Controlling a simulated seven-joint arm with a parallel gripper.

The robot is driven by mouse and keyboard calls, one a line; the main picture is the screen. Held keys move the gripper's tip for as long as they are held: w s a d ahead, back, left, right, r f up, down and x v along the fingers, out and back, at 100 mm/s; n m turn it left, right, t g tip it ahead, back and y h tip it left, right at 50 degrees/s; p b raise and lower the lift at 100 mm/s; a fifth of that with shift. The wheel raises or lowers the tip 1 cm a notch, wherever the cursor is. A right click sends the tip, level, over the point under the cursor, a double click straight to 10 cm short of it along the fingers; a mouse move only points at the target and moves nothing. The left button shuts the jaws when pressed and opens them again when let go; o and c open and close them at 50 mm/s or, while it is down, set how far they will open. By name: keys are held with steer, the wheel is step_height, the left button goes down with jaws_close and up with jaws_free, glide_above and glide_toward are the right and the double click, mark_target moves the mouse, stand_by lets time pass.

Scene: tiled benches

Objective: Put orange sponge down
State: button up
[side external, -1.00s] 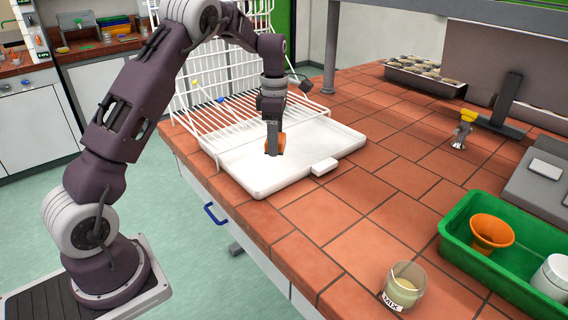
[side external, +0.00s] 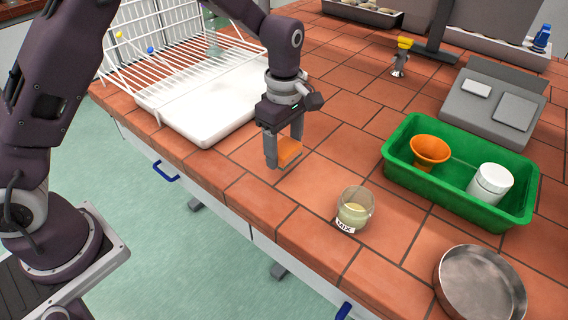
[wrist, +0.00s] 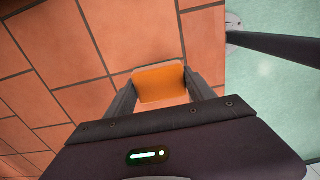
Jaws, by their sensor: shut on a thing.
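The orange sponge (side external: 287,150) is a small flat block between the fingers of my gripper (side external: 284,152). In the wrist view the sponge (wrist: 161,84) spans the gap between both fingertips. My gripper is shut on it, pointing down over the bare red tiles (side external: 240,178) near the bench's front edge. The sponge is at or just above the tiles; I cannot tell whether it touches them.
A glass beaker labelled MIX (side external: 354,210) stands to the right of my gripper. A green tray (side external: 440,190) holds an orange funnel (side external: 430,151) and a white jar (side external: 489,184). A metal pan (side external: 480,287) is at front right. The white draining tray (side external: 205,118) and wire rack (side external: 165,70) are left.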

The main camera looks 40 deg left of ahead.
mark_target(284, 172)
step_height(284, 172, down, 4)
steer(key=shift+f, duration=0.25)
steer(key=shift+f, duration=0.1)
steer(key=o, duration=1.4)
step_height(284, 172, up, 12)
steer(key=shift+r, duration=0.2)
